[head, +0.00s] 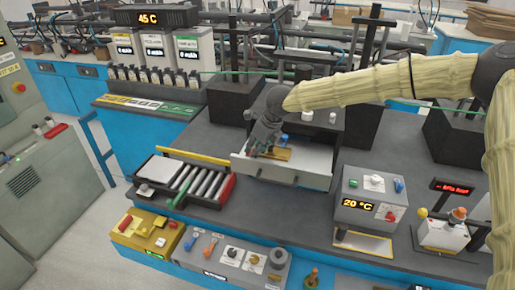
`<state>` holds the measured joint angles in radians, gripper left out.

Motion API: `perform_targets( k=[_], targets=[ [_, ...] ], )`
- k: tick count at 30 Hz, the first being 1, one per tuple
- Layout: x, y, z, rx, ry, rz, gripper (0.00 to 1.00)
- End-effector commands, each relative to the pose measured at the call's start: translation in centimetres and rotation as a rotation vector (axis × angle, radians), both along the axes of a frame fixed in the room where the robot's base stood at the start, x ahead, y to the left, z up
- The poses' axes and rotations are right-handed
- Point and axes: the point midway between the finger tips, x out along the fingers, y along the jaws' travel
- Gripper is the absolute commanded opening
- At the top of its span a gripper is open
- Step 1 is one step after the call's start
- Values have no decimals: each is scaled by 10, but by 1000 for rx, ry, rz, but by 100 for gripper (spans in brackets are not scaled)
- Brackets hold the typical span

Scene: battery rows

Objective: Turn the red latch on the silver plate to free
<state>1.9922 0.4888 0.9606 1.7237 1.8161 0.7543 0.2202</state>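My gripper (264,140) is dark and reaches down over the open white drawer (312,166) in the middle of the bench. Its fingers are small and partly blend with the items there, so I cannot tell whether they are open or shut. No red latch on a silver plate can be made out for certain. A silver-grey panel (222,268) at the front edge carries a blue lever, an orange lever and round dials. A red knob (389,215) sits on the grey box reading 20 °C (353,190). My gripper is apart from both.
A yellow panel (155,244) with red parts stands front left. A roller tray (185,184) with a red end block lies left of the drawer. A white box (442,236) with coloured knobs stands right. Dark posts (232,100) rise behind.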

Motion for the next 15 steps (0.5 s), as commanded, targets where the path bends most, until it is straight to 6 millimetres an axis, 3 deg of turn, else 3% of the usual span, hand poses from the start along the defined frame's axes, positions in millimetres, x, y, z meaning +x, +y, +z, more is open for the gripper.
perform_targets(
  k=[10, 15],
  targets=[
    [0, -1, 0, -1, 1, -1, 46],
    [-2, -4, 11, 0, 0, -2, 46]
  ],
)
